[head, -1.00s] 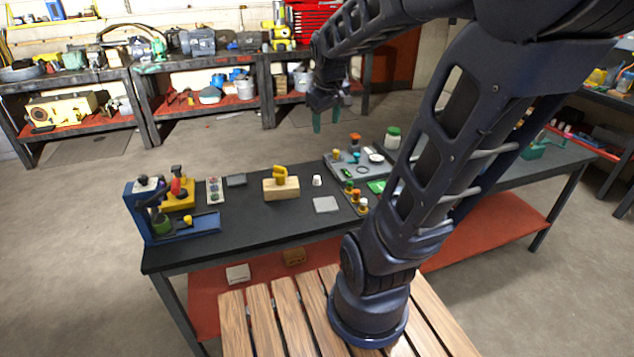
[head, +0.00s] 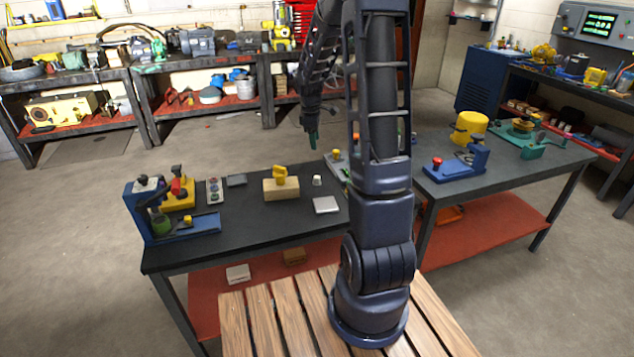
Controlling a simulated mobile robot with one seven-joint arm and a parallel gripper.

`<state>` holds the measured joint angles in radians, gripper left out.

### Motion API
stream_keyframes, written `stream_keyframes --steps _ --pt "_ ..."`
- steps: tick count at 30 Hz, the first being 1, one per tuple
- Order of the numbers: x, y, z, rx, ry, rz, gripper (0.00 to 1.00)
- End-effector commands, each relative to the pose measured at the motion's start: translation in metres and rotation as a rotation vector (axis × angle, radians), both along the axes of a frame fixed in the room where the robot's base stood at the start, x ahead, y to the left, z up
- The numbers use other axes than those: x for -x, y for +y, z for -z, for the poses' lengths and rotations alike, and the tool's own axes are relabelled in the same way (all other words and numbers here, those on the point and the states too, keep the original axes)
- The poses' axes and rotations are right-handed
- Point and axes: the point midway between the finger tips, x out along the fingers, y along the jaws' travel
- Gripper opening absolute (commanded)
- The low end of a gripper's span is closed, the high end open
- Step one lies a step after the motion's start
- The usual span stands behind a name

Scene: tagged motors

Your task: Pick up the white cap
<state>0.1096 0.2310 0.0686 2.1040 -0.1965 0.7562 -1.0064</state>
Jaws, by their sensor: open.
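A small white piece (head: 317,180), which looks like the white cap, stands on the dark workbench (head: 262,214) to the right of a wooden block with a yellow top (head: 281,187). It is too small to make out in detail. My gripper (head: 312,141) hangs with its green fingers pointing down, above and beyond the bench's back edge in the picture. It is open and apart from the white piece. The fingers overlap in this view.
A light grey square plate (head: 326,205) lies just in front of the white piece.

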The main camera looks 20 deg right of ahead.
Motion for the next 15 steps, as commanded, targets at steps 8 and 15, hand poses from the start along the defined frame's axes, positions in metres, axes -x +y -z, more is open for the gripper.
stream_keyframes --steps 8,15 --pt "-0.04 -0.01 0.072 0.003 0.082 -0.185 0.51" --pt "-0.053 -0.013 0.101 0.001 0.11 -0.261 0.51"
